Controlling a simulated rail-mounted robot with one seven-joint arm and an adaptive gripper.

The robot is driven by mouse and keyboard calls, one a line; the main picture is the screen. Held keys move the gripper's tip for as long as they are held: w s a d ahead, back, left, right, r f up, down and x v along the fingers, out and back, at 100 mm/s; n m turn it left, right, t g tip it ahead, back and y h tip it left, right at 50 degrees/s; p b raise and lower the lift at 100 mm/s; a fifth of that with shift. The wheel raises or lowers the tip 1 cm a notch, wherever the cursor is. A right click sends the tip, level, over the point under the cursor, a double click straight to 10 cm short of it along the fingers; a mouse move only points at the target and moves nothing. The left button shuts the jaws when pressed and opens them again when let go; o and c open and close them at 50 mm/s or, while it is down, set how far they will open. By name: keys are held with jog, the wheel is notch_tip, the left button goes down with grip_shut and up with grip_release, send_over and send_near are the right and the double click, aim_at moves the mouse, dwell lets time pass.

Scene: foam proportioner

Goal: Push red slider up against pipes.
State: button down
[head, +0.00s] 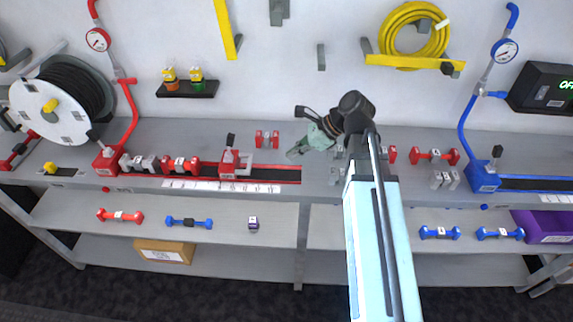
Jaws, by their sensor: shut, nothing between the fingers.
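The red slider (230,170), with a dark upright handle, sits on the red-edged dark track (270,173) on the bench. To its left, a grey pipe (138,162) and a red pipe (180,165) lie in line on the track, beside the red inlet block (105,160). A short gap shows between the red pipe and the slider. My gripper (292,154) is shut and empty, right of the slider and apart from it. Its fingertips point down and left. How high it is above the bench is hard to tell.
A red-ended fitting (267,139) stands behind the track, near my gripper. A small shelf (188,89) with two yellow-topped bottles is on the wall. More red and grey fittings (435,156) stand right of my arm. The track right of the slider is clear.

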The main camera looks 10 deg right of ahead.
jog(key=p+x, duration=0.1)
jog(key=x, duration=0.8)
jog(key=shift+w+a+r+p, duration=0.1)
jog(key=shift+w+a+p, duration=0.1)
jog(key=shift+p, duration=0.2)
jog(key=shift+w+a+p, duration=0.2)
jog(key=shift+a+p, duration=0.1)
jog(key=shift+a, duration=0.65)
jog(key=shift+w+a+p, duration=0.25)
jog(key=shift+a, duration=0.75)
